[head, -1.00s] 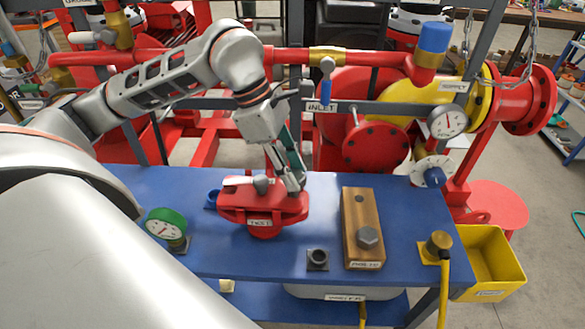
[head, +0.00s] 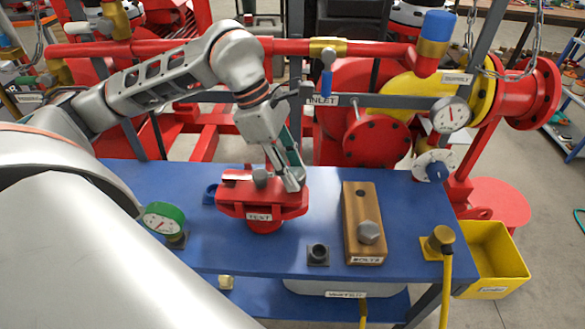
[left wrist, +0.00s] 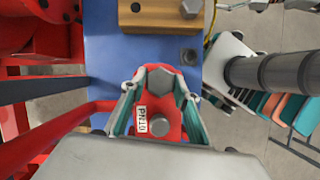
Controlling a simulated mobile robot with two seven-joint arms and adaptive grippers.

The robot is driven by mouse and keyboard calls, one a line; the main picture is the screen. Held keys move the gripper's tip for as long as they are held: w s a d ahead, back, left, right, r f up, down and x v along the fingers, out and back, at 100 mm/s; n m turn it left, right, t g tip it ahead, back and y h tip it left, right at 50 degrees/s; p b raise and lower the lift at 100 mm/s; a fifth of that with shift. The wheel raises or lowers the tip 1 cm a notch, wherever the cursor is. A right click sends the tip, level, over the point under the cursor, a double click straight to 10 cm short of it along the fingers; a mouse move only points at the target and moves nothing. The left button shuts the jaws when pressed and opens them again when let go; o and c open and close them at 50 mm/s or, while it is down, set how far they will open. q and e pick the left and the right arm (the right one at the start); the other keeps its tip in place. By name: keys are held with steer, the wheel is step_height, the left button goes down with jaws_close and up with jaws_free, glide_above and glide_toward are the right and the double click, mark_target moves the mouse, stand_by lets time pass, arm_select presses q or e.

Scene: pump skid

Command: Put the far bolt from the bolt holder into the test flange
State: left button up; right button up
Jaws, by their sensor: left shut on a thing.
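The red test flange (head: 236,208), labelled TEST, stands on the blue table; its top also shows in the left wrist view (left wrist: 172,108). My left gripper (head: 292,181) points down at the flange's right side. In the left wrist view its fingers (left wrist: 159,84) are closed around a grey hex bolt head (left wrist: 159,79), over the flange. The bolt's shank is hidden, so I cannot tell how deep it sits. Another grey bolt head (head: 261,177) is on the flange top. The wooden bolt holder (head: 353,215) has a bolt (head: 369,232) at its near end and an empty far hole (head: 361,193).
A green-rimmed gauge (head: 164,222) stands left of the flange. A brass fitting with a yellow hose (head: 438,240) is at the table's right corner. Red pipework and a grey rail stand behind.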

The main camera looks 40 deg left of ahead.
arm_select(q)
steer(key=shift+f, duration=0.25)
steer(key=o, duration=1.2)
steer(key=v, duration=1.2)
